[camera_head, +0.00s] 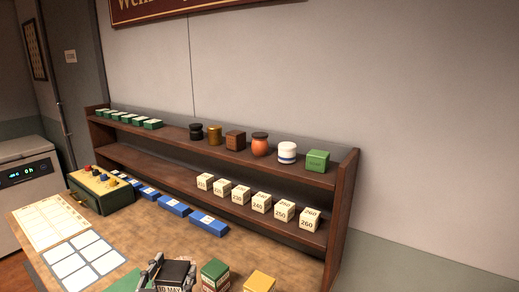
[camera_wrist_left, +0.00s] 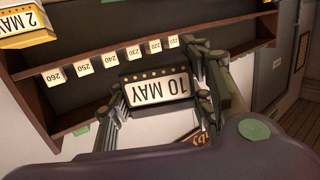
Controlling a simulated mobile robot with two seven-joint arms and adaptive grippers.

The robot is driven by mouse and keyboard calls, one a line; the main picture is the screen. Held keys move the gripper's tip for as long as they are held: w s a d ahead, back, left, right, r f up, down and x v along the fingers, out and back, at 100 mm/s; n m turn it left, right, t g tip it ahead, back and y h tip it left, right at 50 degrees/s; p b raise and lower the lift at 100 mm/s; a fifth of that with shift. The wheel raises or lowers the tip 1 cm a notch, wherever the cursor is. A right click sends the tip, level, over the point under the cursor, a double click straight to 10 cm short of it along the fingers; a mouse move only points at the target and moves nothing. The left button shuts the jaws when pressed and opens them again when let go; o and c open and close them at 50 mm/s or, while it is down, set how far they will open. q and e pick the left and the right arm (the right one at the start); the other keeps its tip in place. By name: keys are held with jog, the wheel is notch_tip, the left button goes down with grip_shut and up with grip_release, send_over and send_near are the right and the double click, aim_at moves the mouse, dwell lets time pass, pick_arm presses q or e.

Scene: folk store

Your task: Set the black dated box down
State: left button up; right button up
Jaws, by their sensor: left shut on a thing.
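The black dated box (camera_head: 175,269) is at the bottom of the head view, with a white label reading "10 MAY" partly cut off by the frame edge. My left gripper (camera_head: 172,276) is shut on it, one finger at each side. In the left wrist view the black box (camera_wrist_left: 156,73) shows its whole label and a row of yellow dots, between the fingers of my left gripper (camera_wrist_left: 158,88). I cannot tell whether the box touches the table. My right gripper is not in view.
A green box (camera_head: 215,270) and a yellow box (camera_head: 260,282) stand right of the black box. A green sheet (camera_head: 126,284) lies left of it. Blue boxes (camera_head: 173,206) and white numbered cubes (camera_head: 240,195) line up behind. A white-squared sheet (camera_head: 85,259) lies at left.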

pick_arm(q)
jog(key=shift+s+d+r+y, duration=0.3)
jog(key=shift+d+r, duration=0.05)
jog(key=shift+d, duration=0.35)
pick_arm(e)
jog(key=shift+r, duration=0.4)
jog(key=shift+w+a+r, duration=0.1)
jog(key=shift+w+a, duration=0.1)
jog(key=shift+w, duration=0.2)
